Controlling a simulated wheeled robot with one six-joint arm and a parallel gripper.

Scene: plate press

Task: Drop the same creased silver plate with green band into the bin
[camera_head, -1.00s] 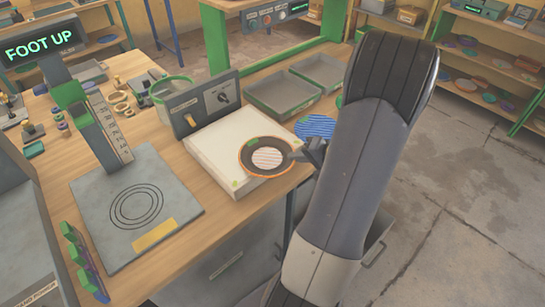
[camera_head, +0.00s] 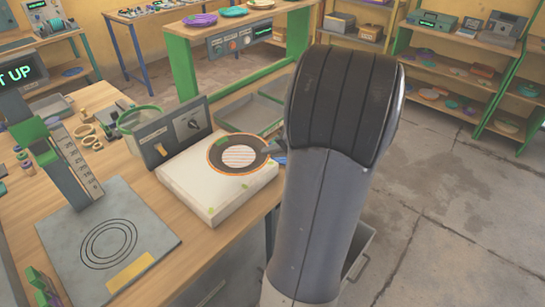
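A round dark plate (camera_head: 217,153) with an orange rim and a striped pale centre shows over the far part of a white block. My gripper (camera_head: 268,150) meets its right edge and appears shut on it, mostly hidden behind my arm. The plate looks raised above the block, though the gap is hard to judge. No silver plate with a green band can be made out. A grey open box (camera_head: 361,250), possibly the bin, stands low beside the bench, partly hidden by my arm.
The white block (camera_head: 190,185) has small green marks. Left of it are a grey press plate with rings (camera_head: 150,235) and a green-rimmed container (camera_head: 140,118). Grey trays (camera_head: 245,113) lie behind. A blue piece (camera_head: 280,160) peeks out by my arm. The right floor is clear.

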